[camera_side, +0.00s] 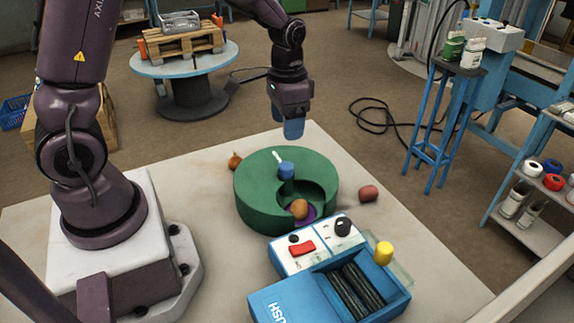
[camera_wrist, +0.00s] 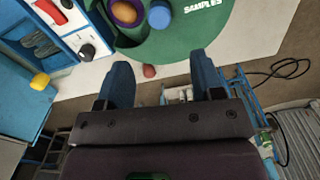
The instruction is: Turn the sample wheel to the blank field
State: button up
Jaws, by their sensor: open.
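The sample wheel (camera_side: 255,190) is a round green drum on the table with a cut-out window at its front right. A blue knob (camera_side: 287,172) stands near its middle. In the window, an orange-brown round sample (camera_side: 299,208) rests on a purple field (camera_side: 306,216). In the wrist view, the wheel (camera_wrist: 205,35) carries the white word SAMPLES, with the blue knob (camera_wrist: 159,14) beside the sample (camera_wrist: 124,11). My gripper (camera_side: 292,132) is above and behind the wheel, apart from the knob. Its blue fingers (camera_wrist: 160,66) are open and empty.
A blue machine (camera_side: 330,275) with a red button, black dial and yellow knob stands close in front of the wheel. A reddish potato (camera_side: 368,193) lies right of the wheel, and an onion (camera_side: 235,161) lies left. Bare table (camera_side: 205,175) shows between wheel and my base.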

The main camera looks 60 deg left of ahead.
aim_at(286, 165)
notch_tip(286, 165, down, 12)
jog(key=shift+r, duration=0.25)
grip_shut()
jog(key=shift+m, duration=0.5)
jog(key=shift+s+m, duration=0.1)
jog(key=shift+m, duration=6.6)
